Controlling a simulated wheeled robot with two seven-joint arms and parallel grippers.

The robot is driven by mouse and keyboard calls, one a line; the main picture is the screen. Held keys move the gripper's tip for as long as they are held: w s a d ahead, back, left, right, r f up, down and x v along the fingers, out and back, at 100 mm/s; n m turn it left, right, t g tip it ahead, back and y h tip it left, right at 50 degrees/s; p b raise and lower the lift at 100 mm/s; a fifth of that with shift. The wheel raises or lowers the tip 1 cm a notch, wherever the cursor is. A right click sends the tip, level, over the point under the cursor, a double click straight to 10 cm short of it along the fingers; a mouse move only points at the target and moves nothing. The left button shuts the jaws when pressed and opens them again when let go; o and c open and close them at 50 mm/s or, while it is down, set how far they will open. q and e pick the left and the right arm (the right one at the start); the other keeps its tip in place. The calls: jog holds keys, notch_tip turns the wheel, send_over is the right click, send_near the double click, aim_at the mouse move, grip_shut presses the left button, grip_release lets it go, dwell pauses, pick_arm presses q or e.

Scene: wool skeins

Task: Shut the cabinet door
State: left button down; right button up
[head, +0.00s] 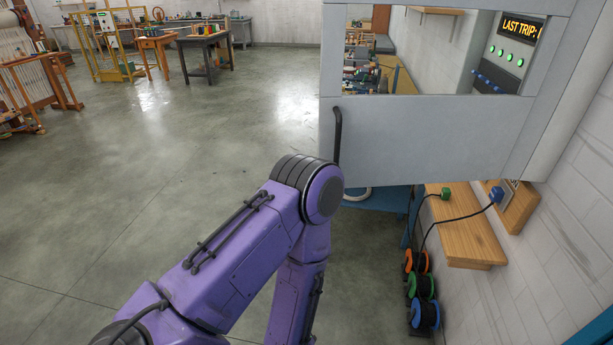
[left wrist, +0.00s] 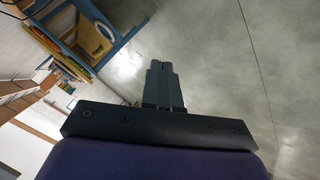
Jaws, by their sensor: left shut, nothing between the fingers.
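The cabinet door (head: 430,135) is a pale grey panel with a large window opening, at the upper right of the head view. A black bar handle (head: 337,135) runs along its left edge. The door stands out from the right-hand wall, and the room shows through its window; its exact angle is unclear. My purple left arm rises in front of the door's lower left corner, then bends down. My left gripper is hidden in the head view. In the left wrist view the left gripper (left wrist: 163,85) has its fingers together, empty, above bare floor. My right gripper is not in view.
A wooden wall shelf (head: 455,235) with plugs and cables is below the door. A blue frame (head: 375,199) stands behind. Looms and work tables (head: 205,45) are far left; the floor between is clear.

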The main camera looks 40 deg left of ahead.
pick_arm(q)
jog(key=w+d+r+n+t+y, duration=0.2)
jog(key=w+r+n+t, duration=0.1)
jog(key=w+r+n, duration=0.55)
notch_tip(320, 180, up, 23)
jog(key=w+d+n+t+y+p, duration=0.15)
jog(key=n+y, duration=0.55)
jog(key=n, duration=1.5)
jog(key=p+x, duration=0.6)
jog(key=x, duration=0.8)
jog(key=shift+d+f, duration=0.15)
jog(key=shift+f, duration=0.1)
jog(key=shift+w+t, duration=0.2)
jog(key=shift+t, duration=0.05)
